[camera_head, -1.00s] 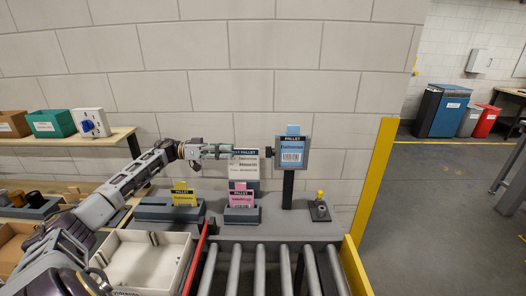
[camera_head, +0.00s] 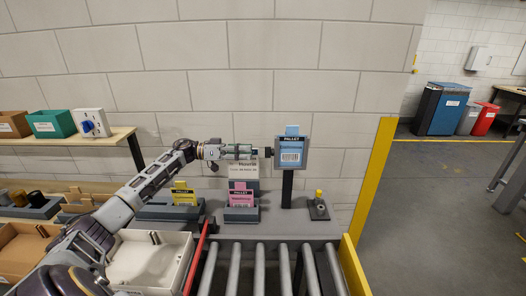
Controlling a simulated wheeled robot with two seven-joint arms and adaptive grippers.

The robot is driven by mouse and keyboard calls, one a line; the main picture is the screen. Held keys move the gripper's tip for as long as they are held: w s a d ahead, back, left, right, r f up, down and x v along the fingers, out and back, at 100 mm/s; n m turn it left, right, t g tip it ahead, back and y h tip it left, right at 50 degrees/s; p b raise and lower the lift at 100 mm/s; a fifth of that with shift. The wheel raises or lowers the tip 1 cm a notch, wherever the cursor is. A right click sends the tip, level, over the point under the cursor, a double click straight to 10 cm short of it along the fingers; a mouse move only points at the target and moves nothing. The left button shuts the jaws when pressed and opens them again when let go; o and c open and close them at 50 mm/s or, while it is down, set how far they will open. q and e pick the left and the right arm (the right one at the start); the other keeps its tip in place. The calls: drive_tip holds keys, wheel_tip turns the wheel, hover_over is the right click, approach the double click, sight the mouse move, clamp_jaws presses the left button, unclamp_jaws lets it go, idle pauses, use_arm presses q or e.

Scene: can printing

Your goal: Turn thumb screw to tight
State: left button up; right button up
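A dark thumb screw (camera_head: 268,152) sticks out from the left side of a grey frame (camera_head: 306,153) on a black post. The frame holds a blue pallet card (camera_head: 291,153). My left gripper (camera_head: 255,152) points right at the height of the screw, with its fingertips just left of it. Whether the fingertips touch the screw is too small to tell, and the gap between the fingers is not clear. The gripper covers part of a white sign (camera_head: 243,168) behind it. My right gripper is not in view.
Yellow (camera_head: 184,197) and pink (camera_head: 241,198) pallet cards stand in holders below the gripper. Rollers (camera_head: 260,270), a red bar (camera_head: 199,254) and a white tray (camera_head: 150,262) lie in front.

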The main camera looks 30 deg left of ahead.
sight(269, 152)
use_arm(q)
drive_tip(key=p+x, duration=0.1)
drive_tip(key=x, duration=0.6)
drive_tip(key=shift+s, duration=0.1)
clamp_jaws()
